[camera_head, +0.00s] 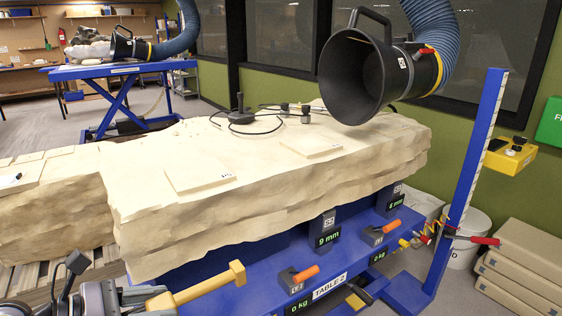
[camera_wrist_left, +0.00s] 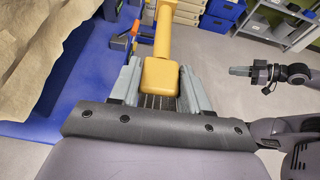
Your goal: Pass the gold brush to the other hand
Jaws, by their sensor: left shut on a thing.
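The gold brush (camera_head: 212,284) is a yellow bar with a wider block at its far end, low in the head view. My left gripper (camera_head: 150,298) is shut on it near its near end, in front of the blue table. In the left wrist view the brush (camera_wrist_left: 165,45) runs up and away from between the left gripper's grey fingers (camera_wrist_left: 160,88), its thick yellow end between them. My right gripper (camera_wrist_left: 241,71) shows only in the left wrist view, to the right and apart from the brush; its fingers are too small to tell open or shut.
A large pale rock slab (camera_head: 270,195) lies on the blue lift table (camera_head: 335,270). Orange-handled clamps (camera_head: 304,274) line the table's front edge. A black extraction hood (camera_head: 355,75) hangs above the slab. Open floor (camera_wrist_left: 240,110) lies between my arms.

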